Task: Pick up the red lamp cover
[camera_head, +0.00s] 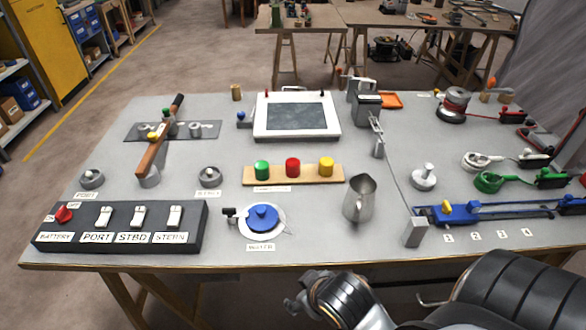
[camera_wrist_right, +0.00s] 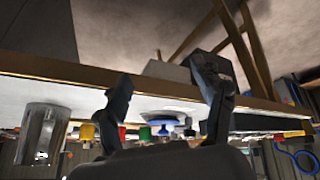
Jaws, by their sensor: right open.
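The red lamp cover (camera_head: 292,167) is a short cylinder in the middle of a wooden strip (camera_head: 253,180), upright between a green cover (camera_head: 262,170) and a yellow cover (camera_head: 326,167). In the right wrist view, which looks upside down, the red cover (camera_wrist_right: 122,133) is small and partly hidden behind my gripper. My right gripper (camera_wrist_right: 165,78) is open and empty, its two dark fingers spread apart. In the head view my right arm and gripper are at the bottom, in front of the table's front edge and away from the cover. My left gripper is not in view.
A metal jug (camera_head: 360,200) stands right of the strip, near the front. A blue-knobbed round plate (camera_head: 262,222) and a black switch box (camera_head: 120,228) lie in front and to the left. A framed panel (camera_head: 297,103) is behind. Bare table shows left of the strip.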

